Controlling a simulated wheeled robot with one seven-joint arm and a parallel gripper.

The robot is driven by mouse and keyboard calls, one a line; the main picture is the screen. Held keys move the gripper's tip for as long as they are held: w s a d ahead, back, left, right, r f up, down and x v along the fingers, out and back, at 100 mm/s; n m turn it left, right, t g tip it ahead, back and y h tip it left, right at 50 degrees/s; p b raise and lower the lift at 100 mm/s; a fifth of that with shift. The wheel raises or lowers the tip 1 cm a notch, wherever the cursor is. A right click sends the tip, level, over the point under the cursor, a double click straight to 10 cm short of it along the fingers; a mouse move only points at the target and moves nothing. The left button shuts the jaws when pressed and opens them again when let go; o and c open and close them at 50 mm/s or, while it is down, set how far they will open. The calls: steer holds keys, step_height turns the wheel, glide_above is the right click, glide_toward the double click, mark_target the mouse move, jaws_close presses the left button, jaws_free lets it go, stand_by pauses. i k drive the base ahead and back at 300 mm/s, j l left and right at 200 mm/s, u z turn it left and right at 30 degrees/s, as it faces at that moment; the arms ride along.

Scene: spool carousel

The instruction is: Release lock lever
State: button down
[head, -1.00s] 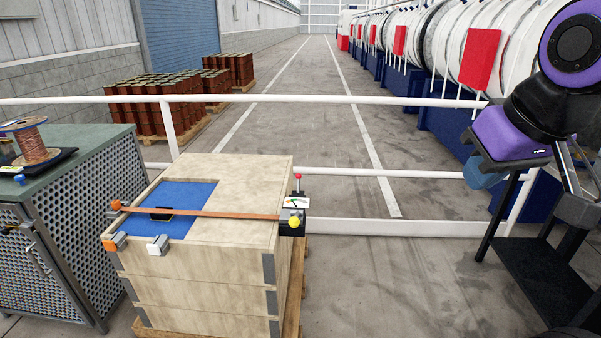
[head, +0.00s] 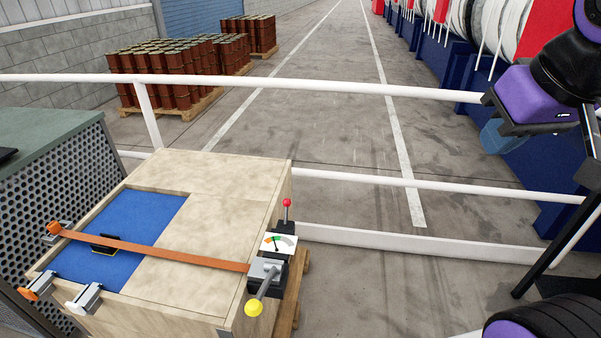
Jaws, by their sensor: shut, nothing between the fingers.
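A wooden crate (head: 180,290) stands at the lower left in the head view. An orange strap (head: 160,251) runs across its top to a grey and black tensioner (head: 266,272) at the right edge. Two levers show there: an upright one with a red knob (head: 286,203), and one with a yellow knob (head: 254,307) angled down toward the front. I cannot tell which is the lock lever. A white gauge (head: 279,243) with coloured bands and a dark needle sits between them.
A blue panel (head: 160,215) and a small black object (head: 106,243) are on the crate top. Clamps (head: 84,299) sit along its left edges. A perforated cabinet (head: 75,190) stands close left. White rails (head: 330,90) cross behind. The floor right of the crate is clear.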

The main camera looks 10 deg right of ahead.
mark_target(287, 202)
steer(key=i+l+u, duration=0.1)
steer(key=i+l, duration=1.15)
